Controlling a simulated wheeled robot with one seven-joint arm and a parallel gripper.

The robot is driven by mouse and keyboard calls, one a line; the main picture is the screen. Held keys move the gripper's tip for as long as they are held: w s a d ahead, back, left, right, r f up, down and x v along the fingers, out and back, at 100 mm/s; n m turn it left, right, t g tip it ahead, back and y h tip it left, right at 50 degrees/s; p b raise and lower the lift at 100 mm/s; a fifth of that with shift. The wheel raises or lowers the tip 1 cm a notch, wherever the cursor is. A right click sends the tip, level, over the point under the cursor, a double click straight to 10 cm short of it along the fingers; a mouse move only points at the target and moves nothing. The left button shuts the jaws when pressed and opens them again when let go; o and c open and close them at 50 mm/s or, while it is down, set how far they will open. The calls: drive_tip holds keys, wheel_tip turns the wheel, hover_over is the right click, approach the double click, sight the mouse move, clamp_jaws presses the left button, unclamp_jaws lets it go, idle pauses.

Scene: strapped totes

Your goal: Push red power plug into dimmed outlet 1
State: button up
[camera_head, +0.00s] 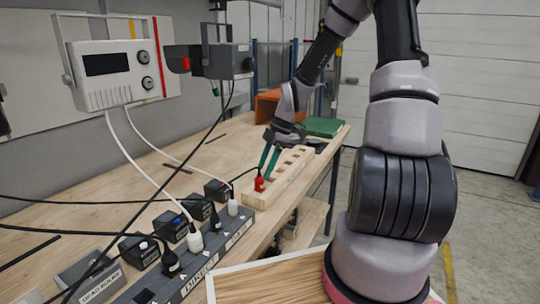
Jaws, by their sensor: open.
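The red power plug (259,184) stands upright at the near end of a pale wooden rack (290,178) with a row of slots. A black cord runs from it to the left. My gripper (266,171) points down at the plug with its two teal fingers apart. The fingertips are right at the plug's top; whether they touch it I cannot tell. A long grey outlet strip (205,264) lies along the bench's front edge, with black and white plugs in it. Its labels are too small to read surely, so I cannot tell which outlet is dimmed outlet 1.
Small black boxes (172,226) stand behind the strip. Loose black and white cables cross over the left of the bench. A white metered unit (112,75) and a dark lamp-like fixture (222,61) are above. A green case (322,127) lies past the rack.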

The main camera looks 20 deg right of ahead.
sight(259, 179)
drive_tip(key=x, duration=0.5)
drive_tip(key=shift+a+f, duration=0.1)
drive_tip(key=shift+f, duration=0.2)
clamp_jaws()
drive_tip(key=shift+r, duration=2.5)
drive_tip(key=shift+s, duration=0.15)
